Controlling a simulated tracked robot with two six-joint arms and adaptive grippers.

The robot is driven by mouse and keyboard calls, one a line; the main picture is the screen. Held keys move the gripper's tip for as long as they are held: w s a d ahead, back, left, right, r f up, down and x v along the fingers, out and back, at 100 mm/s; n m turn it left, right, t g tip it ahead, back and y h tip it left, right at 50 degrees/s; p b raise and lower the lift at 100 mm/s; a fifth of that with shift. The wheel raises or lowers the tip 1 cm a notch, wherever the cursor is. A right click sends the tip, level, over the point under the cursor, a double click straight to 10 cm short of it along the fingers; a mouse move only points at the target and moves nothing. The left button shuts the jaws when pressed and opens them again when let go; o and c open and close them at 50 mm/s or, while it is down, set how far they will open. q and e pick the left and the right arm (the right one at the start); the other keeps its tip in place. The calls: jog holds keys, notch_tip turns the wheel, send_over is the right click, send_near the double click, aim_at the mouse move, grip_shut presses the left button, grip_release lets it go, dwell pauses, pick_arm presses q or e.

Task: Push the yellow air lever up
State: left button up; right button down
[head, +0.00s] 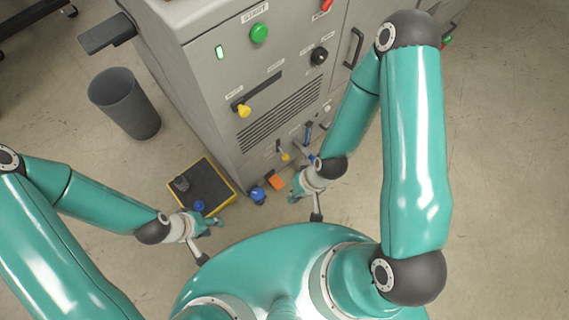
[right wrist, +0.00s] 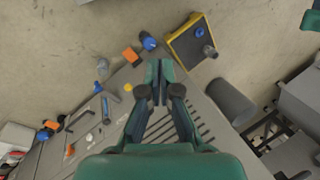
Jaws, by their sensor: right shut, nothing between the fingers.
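On the grey machine front, a small yellow-tipped lever (head: 285,156) sits low, near a blue handle (head: 308,131). A yellow tip also shows in the right wrist view (right wrist: 128,87), left of my right gripper. A larger yellow knob (head: 243,110) stands at the left end of a dark slot higher up. My right gripper (head: 295,194) is below the low lever, in front of the machine, apart from it; in the right wrist view its fingers (right wrist: 159,65) are together and empty. My left gripper (head: 215,221) is low at the left; its finger opening is too small to tell.
A black-and-yellow tray (head: 229,188) lies on the floor by the machine. A blue item (head: 257,195) and an orange block (head: 276,182) are beside it. A grey bin (head: 125,104) stands left. The panel has a green button (head: 259,33) and black knob (head: 319,57).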

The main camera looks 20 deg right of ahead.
jog(key=a+f+m+g+y+b, duration=0.3)
jog(key=f+m+y+b, duration=0.4)
jog(key=f+m+b, duration=1.55)
jog(key=w+d+f+m+t+y+b, duration=0.15)
jog(key=w+f+m+t+y, duration=0.4)
jog(key=f, duration=0.55)
jog(key=w+d+f+m+t+h+b, duration=0.5)
jog(key=w+d+m+t, duration=0.4)
jog(key=t, duration=0.3)
jog(key=shift+w+d+f+b, duration=0.3)
jog(key=shift+w+d+f, duration=0.4)
jog(key=shift+d, duration=0.05)
jog(key=shift+w+a, duration=0.1)
